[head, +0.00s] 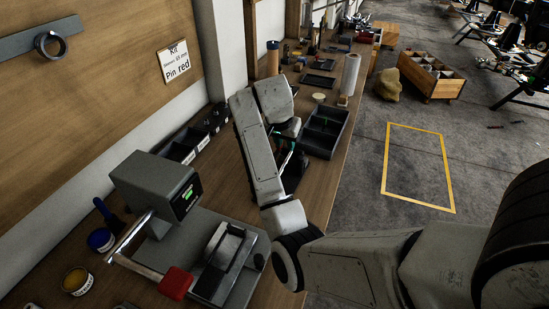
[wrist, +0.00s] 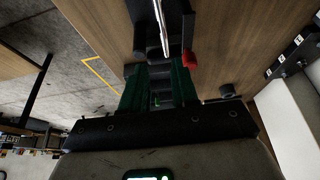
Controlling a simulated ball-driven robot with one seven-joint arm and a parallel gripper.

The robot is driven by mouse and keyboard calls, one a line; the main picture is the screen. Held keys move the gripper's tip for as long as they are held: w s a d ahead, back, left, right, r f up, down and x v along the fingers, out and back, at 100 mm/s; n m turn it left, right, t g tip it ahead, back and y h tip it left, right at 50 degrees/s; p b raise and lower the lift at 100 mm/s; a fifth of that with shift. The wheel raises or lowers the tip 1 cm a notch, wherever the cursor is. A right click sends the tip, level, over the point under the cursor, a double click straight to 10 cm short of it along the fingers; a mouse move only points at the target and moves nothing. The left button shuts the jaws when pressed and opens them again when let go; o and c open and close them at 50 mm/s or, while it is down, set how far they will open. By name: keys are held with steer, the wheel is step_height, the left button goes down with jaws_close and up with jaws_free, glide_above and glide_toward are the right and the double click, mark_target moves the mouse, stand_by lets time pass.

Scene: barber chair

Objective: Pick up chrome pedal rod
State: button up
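A thin, shiny rod (wrist: 162,28), which looks like the chrome pedal rod, shows at the top middle of the wrist view. It lies over a dark fixture (wrist: 180,22). My gripper (wrist: 158,70) has its two green-padded fingers apart, one on each side of the rod's near end. I cannot tell whether either finger touches the rod. In the head view my gripper (head: 288,153) is low over the bench beside a dark stand (head: 296,174).
A small red part (wrist: 189,58) sits right of the fingers. A grey machine (head: 155,190) with a red-ended lever (head: 175,283) stands at the bench's near left. A black divided tray (head: 325,130) lies beyond the gripper. Dark bins (head: 185,148) line the wall.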

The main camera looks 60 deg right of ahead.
glide_above(286, 160)
steer(key=a, duration=0.2)
steer(key=f, duration=0.5)
steer(key=shift+s, duration=0.2)
steer(key=shift+p+x, duration=0.55)
steer(key=shift+x, duration=2.15)
steer(key=shift+a+f, duration=0.2)
steer(key=shift+f, duration=0.05)
steer(key=shift+c, duration=0.3)
jaws_close()
